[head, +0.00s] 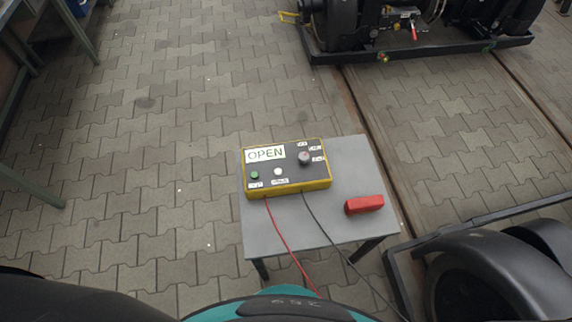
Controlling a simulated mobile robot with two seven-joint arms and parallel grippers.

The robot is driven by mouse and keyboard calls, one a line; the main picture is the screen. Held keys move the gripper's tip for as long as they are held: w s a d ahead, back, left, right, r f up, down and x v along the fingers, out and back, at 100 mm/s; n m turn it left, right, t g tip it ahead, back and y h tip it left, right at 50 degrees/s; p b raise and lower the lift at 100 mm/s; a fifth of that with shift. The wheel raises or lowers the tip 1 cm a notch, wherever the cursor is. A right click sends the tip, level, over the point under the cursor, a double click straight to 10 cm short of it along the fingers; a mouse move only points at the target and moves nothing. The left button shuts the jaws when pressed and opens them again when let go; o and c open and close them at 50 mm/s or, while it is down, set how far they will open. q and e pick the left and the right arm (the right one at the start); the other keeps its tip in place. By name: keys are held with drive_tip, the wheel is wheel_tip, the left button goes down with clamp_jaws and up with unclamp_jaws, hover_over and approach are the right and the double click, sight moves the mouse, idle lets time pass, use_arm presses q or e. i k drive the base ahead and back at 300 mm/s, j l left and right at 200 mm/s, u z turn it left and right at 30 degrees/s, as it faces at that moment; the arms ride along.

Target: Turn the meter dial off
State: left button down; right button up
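The meter (287,186) is a yellow box with a dark top face, lying on a small grey table (345,152). Its dial (305,158) is a round grey knob at the right of the face, with small white labels around it. The labels are too small to read, and I cannot tell which one the dial points to. A green button (254,175) and a white button (278,171) are below the sign. Neither of my grippers shows in the head view.
A red block (364,205) lies on the table to the right of the meter. A red cable (281,237) and a black cable (335,244) run off the front edge. Rails and bogie parts (480,277) are at the right.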

sight(303, 157)
drive_tip(key=k+j+z, duration=0.1)
drive_tip(key=z, duration=0.25)
drive_tip(key=k+j+z, duration=0.2)
drive_tip(key=z, duration=0.15)
drive_tip(key=k+j+z, duration=0.15)
drive_tip(key=z, duration=0.2)
